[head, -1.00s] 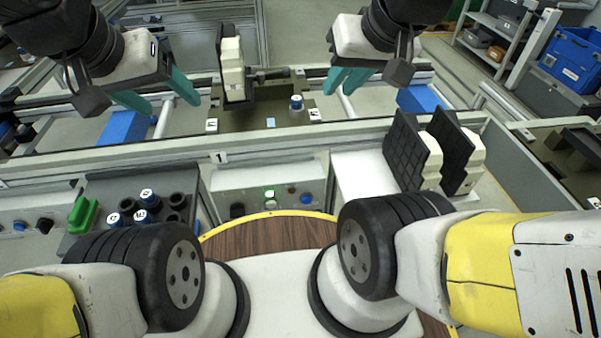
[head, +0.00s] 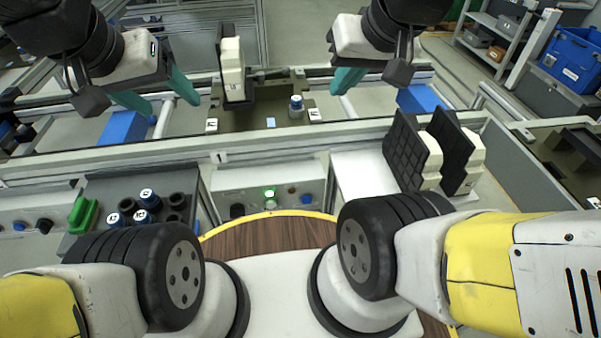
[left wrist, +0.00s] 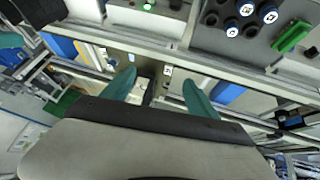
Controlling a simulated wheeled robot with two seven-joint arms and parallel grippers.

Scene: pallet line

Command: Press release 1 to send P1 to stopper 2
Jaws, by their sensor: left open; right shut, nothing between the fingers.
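The control box (head: 225,180) marked "1" stands below the rail. It has a lit green button (head: 269,192), a pale button under it, a black knob (head: 237,210) and a blue button (head: 306,200). Which one is release 1 is not readable. The dark pallet (head: 255,118), probably P1, sits on the line behind the box, with a white-and-black part and a blue-white cap on it. My left gripper (head: 160,97) is open and empty, left of the pallet; it also shows in the left wrist view (left wrist: 158,86). My right gripper (head: 343,82) is shut and empty, right of the pallet.
A tray (head: 100,190) with several caps and a green piece lies left of the box. Black-and-white parts (head: 410,150) stand on a white surface to the right. The rail (head: 270,145) runs between grippers and box. A blue crate (head: 575,60) is far right.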

